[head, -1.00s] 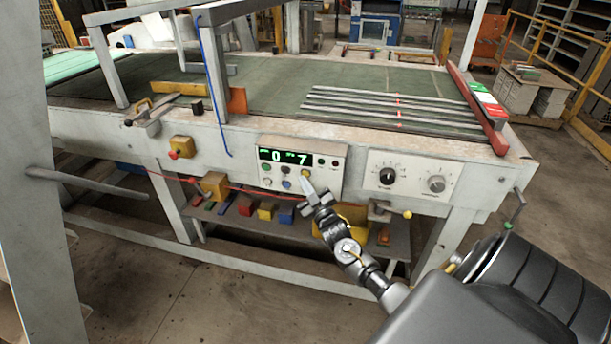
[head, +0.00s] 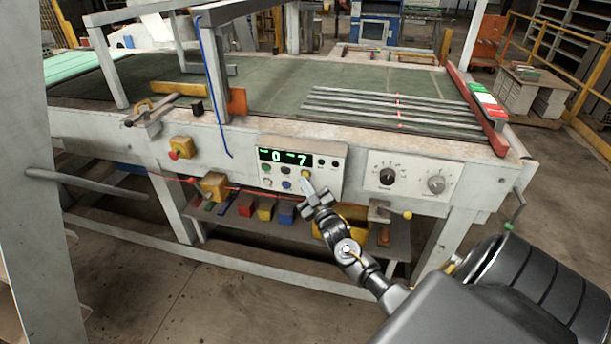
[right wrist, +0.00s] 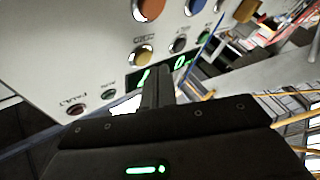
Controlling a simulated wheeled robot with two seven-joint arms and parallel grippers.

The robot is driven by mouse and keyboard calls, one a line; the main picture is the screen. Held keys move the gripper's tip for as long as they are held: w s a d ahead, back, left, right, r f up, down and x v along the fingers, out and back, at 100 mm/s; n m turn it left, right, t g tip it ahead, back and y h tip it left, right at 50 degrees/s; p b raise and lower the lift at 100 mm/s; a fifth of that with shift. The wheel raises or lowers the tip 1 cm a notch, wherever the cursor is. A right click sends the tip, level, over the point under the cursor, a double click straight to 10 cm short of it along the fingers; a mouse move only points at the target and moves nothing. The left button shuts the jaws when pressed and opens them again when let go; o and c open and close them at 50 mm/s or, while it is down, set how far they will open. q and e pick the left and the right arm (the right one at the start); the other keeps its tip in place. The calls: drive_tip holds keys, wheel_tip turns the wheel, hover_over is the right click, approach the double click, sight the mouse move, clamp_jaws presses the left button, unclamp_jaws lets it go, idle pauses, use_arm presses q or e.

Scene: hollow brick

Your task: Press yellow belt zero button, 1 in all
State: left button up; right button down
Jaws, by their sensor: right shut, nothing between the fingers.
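The control panel (head: 300,163) on the conveyor's front side has a lit green display (head: 285,157) reading 0 and 7. The yellow button (head: 305,174) sits just below the display's right part. My right gripper (head: 307,182) is shut and empty, its tip right at the yellow button's lower edge; I cannot tell whether it touches. In the right wrist view the yellow button (right wrist: 144,54) shows uncovered just beyond the shut fingers (right wrist: 157,72), which cover part of the display. My left gripper is not in view.
A blue button (head: 286,184) and others are close beside the yellow one. In the right wrist view an orange button (right wrist: 150,9) lies beyond it. A dial panel (head: 412,180) is to the right, a yellow box with a red button (head: 180,148) to the left.

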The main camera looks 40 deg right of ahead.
drive_tip(key=shift+w+d, duration=0.1)
drive_tip(key=shift+d, duration=0.05)
idle(0.7)
drive_tip(key=shift+w+d, duration=0.2)
drive_tip(key=shift+w+d+b, duration=0.2)
drive_tip(key=shift+d+b, duration=0.1)
drive_tip(key=shift+b, duration=0.15)
idle(0.6)
idle(0.3)
drive_tip(key=shift+s+a+p, duration=0.5)
drive_tip(key=shift+a, duration=0.15)
drive_tip(key=shift+a, duration=0.1)
drive_tip(key=s+a+p, duration=0.1)
drive_tip(key=a, duration=0.1)
drive_tip(key=s+a+p, duration=0.1)
drive_tip(key=a, duration=0.1)
drive_tip(key=shift+s, duration=0.4)
